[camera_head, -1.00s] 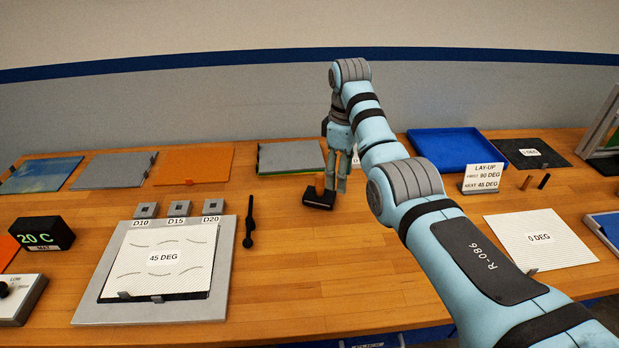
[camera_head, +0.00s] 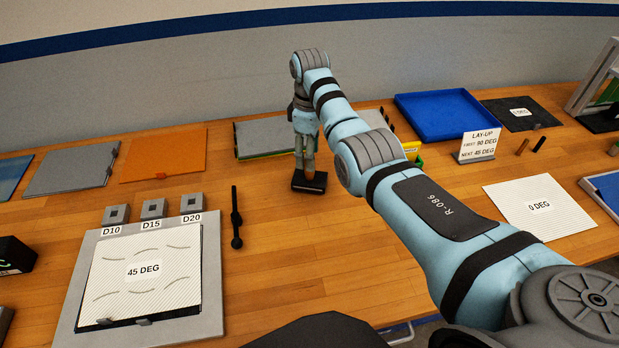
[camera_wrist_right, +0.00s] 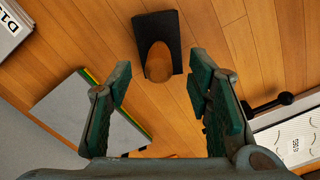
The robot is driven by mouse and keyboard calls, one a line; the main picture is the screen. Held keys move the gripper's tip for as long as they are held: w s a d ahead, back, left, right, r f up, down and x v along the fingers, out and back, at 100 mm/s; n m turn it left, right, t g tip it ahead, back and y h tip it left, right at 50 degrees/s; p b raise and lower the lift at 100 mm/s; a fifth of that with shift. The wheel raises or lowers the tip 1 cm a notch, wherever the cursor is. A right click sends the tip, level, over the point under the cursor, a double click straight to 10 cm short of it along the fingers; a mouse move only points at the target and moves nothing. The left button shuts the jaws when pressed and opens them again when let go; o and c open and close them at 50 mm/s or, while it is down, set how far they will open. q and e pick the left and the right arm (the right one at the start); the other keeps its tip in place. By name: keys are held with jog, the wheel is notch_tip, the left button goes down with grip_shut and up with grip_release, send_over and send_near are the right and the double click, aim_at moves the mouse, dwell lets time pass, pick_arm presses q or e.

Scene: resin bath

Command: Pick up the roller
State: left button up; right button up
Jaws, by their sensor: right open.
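The item that appears to be the roller is a dark block (camera_head: 306,187) with an upright wooden handle, standing on the wooden table. In the right wrist view the dark block (camera_wrist_right: 171,25) and the rounded wooden handle (camera_wrist_right: 158,62) lie ahead, centred between the fingers. My right gripper (camera_head: 306,160) points down directly over it and hides most of the handle in the head view. In the right wrist view the gripper (camera_wrist_right: 160,82) is open, with one finger to each side and nothing held. My left gripper is not in view.
A black rod-like tool (camera_head: 236,222) lies to the left, beside the grey board (camera_head: 68,318) with the 45 DEG sheet (camera_head: 150,250). A grey plate (camera_head: 265,134) is close behind the gripper. A blue tray (camera_head: 440,112) stands at back right. Table around the block is clear.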

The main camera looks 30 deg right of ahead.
notch_tip(320, 180, down, 6)
jog(key=shift+f+b, duration=0.2)
jog(key=shift+b, duration=0.5)
jog(key=shift+r, duration=0.1)
jog(key=shift+c, duration=0.3)
grip_shut()
